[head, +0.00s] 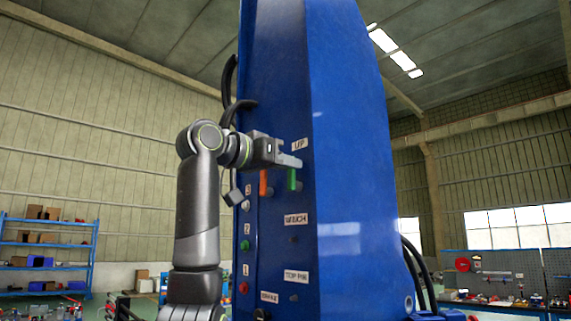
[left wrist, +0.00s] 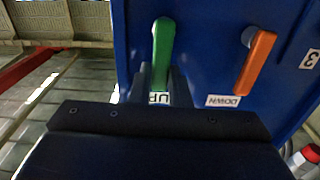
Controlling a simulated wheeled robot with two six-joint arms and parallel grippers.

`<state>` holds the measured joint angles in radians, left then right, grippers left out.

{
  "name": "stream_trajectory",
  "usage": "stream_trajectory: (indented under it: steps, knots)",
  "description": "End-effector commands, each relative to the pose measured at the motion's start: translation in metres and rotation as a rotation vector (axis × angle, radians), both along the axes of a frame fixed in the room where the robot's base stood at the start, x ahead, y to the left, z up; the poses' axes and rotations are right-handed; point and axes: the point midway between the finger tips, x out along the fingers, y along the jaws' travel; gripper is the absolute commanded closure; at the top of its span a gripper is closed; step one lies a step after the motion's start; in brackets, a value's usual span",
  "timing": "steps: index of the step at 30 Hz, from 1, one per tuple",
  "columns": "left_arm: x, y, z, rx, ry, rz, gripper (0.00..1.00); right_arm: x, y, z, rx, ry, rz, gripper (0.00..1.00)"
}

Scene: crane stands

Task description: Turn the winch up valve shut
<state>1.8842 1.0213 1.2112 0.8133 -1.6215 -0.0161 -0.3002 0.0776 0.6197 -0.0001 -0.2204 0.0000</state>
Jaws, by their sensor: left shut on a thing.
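The winch up valve has a green handle (head: 292,180) under the UP label (head: 299,145) on the blue crane column. In the left wrist view, which is upside down, the green handle (left wrist: 162,45) runs between the two fingers of my left gripper (left wrist: 161,82). The fingers are shut on the handle's end near the UP label (left wrist: 160,98), which they partly hide. My right gripper is in neither view.
An orange handle (head: 263,182) by the DOWN label (left wrist: 223,101) is close beside the green one. Below are the WINCH label (head: 296,219) and several coloured buttons, such as a green one (head: 245,245). Black hoses (head: 230,80) curve at the column's left edge.

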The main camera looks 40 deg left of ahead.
Motion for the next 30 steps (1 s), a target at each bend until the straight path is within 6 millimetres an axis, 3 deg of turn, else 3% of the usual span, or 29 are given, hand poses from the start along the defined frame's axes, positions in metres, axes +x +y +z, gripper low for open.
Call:
stream_trajectory:
  steps: [8,30]
  knots:
    - [0.000,-0.006,0.001,0.139,-0.015,0.003,1.00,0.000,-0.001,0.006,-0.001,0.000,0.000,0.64]
    - [-0.002,-0.032,-0.013,0.828,-0.074,0.002,1.00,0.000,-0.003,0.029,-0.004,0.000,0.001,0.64]
